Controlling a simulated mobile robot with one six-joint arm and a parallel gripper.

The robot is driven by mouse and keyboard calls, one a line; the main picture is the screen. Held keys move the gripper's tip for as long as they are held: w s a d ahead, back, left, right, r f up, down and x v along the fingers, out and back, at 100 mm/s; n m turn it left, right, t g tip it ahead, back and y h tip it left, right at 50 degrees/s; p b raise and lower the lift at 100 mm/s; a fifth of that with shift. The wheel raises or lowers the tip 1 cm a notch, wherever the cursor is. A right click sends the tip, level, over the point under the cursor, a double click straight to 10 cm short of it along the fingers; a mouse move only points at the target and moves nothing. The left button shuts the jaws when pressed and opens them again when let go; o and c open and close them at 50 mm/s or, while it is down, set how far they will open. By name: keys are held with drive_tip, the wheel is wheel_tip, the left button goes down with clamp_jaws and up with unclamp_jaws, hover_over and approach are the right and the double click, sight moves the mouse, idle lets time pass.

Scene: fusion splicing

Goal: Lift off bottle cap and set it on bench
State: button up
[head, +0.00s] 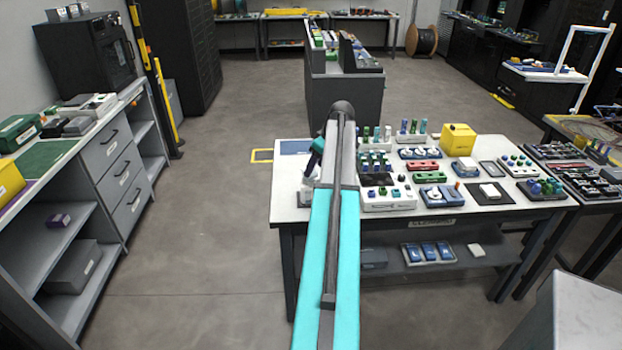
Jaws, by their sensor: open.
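The white-topped bench (292,200) stands ahead at the centre right. Several small upright bottle-like pieces with green, blue and teal tops (413,127) stand in racks along its back and middle. They are too small to tell which is the bottle with the cap. My arm (335,245) reaches forward over the left part of the bench and hides what is behind it. A small dark and teal shape (316,150) shows just left of the arm; I cannot tell what it is. My gripper's fingers do not show.
A yellow container (458,139) stands at the bench's back right. Red, blue and white trays fill the bench's middle and right. The bench's front left top is mostly bare. A grey drawer cabinet (112,165) stands at left. The floor between is clear.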

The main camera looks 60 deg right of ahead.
sight(311, 179)
idle(0.3)
drive_tip(key=shift+p+x, duration=0.85)
drive_tip(key=shift+x, duration=0.45)
drive_tip(key=shift+p+x, duration=0.3)
drive_tip(key=shift+x, duration=0.95)
drive_tip(key=c, duration=0.7)
